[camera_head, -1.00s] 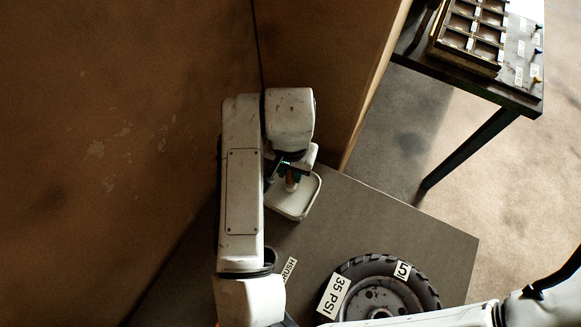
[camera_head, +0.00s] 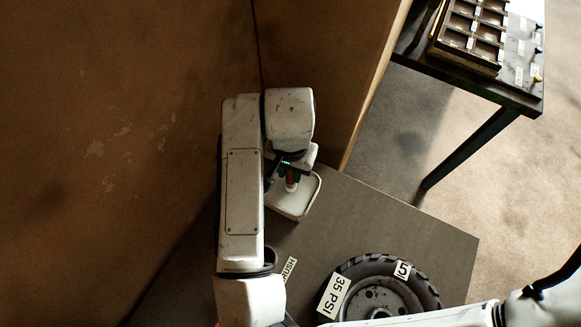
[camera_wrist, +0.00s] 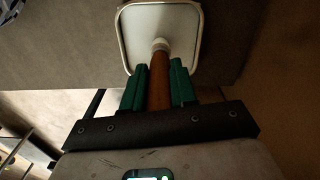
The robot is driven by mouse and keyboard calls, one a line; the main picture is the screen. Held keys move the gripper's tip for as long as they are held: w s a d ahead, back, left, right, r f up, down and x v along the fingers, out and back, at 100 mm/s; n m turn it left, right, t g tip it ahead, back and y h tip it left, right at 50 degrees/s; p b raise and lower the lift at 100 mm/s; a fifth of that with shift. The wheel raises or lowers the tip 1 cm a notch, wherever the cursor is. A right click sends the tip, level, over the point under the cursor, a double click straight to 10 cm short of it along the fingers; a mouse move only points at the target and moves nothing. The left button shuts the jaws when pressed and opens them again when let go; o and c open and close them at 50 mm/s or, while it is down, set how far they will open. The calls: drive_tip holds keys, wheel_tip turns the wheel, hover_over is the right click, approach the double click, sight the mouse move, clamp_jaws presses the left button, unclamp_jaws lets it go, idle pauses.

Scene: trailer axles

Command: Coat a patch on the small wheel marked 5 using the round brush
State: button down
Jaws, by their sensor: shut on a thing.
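My gripper (camera_head: 291,170) is shut on the round brush (camera_head: 291,183), with its green fingers on both sides of the brown handle. The wrist view shows the brush (camera_wrist: 159,80) between the fingers (camera_wrist: 160,88), its pale round head over or in a white tray (camera_head: 287,208) with a raised rim. I cannot tell whether the head touches the tray's floor. The small wheel marked 5 (camera_head: 411,276) lies flat at the table's front right, apart from my gripper. It has a black tyre, a grey hub and labels reading "5" and "35 PSI". My arm hides its lower edge.
The grey table top (camera_head: 400,220) is clear between tray and wheel. A label ending in "RUSH" (camera_head: 287,270) lies by my arm. A brown wall (camera_head: 120,130) stands close on the left. A dark side table (camera_head: 515,90) with a compartment rack (camera_head: 470,40) is at the upper right.

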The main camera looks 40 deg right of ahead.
drive_tip(key=shift+r+p, duration=2.85)
drive_tip(key=shift+r, duration=0.65)
drive_tip(key=shift+f, duration=0.1)
